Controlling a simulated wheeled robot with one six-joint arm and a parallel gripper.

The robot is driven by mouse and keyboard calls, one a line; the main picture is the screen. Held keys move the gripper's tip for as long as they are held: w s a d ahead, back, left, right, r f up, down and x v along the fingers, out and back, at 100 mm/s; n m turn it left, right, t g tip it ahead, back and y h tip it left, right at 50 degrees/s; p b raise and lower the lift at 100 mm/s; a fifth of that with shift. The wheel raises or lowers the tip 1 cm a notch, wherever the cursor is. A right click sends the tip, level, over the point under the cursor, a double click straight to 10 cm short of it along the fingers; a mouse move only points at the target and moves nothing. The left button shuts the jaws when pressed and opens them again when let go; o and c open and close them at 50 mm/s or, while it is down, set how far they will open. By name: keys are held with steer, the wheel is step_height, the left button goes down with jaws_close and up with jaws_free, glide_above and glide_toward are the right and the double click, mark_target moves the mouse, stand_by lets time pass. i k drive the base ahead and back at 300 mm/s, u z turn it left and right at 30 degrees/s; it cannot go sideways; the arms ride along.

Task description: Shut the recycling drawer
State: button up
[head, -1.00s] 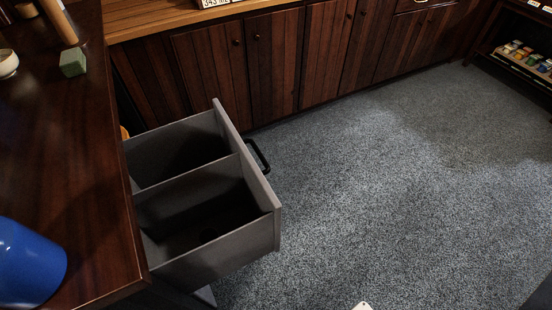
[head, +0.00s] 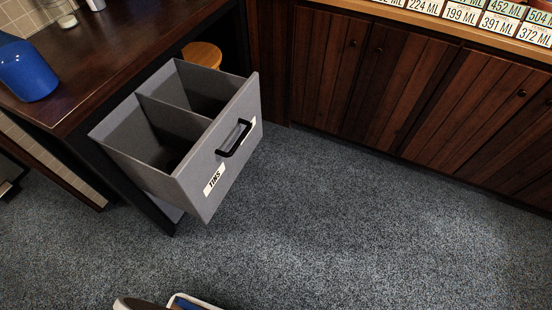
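The grey recycling drawer (head: 215,150) stands pulled out from under the dark wooden counter at the left in the head view. It has two open compartments split by a divider, and their visible insides look empty, with the bottoms in shadow. A black bar handle (head: 234,138) is on its front panel. A white label (head: 214,178) that seems to read "TINS" is on the panel, and a second label is partly hidden behind the handle. My gripper is not in view, so nothing shows touching the drawer.
A blue container (head: 26,72) stands on the dark counter (head: 110,45). A round wooden stool top (head: 202,54) is behind the drawer. Wooden cabinets (head: 400,85) line the back right. Speckled carpet (head: 350,230) before the drawer is clear. A partly cut-off white-rimmed object (head: 190,301) shows at the bottom edge.

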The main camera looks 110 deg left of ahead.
mark_target(208, 119)
steer(key=i, duration=0.4)
steer(key=u, duration=3.8)
steer(key=k, duration=0.5)
steer(key=u, duration=0.55)
steer(key=i, duration=1.05)
steer(key=z, duration=0.4)
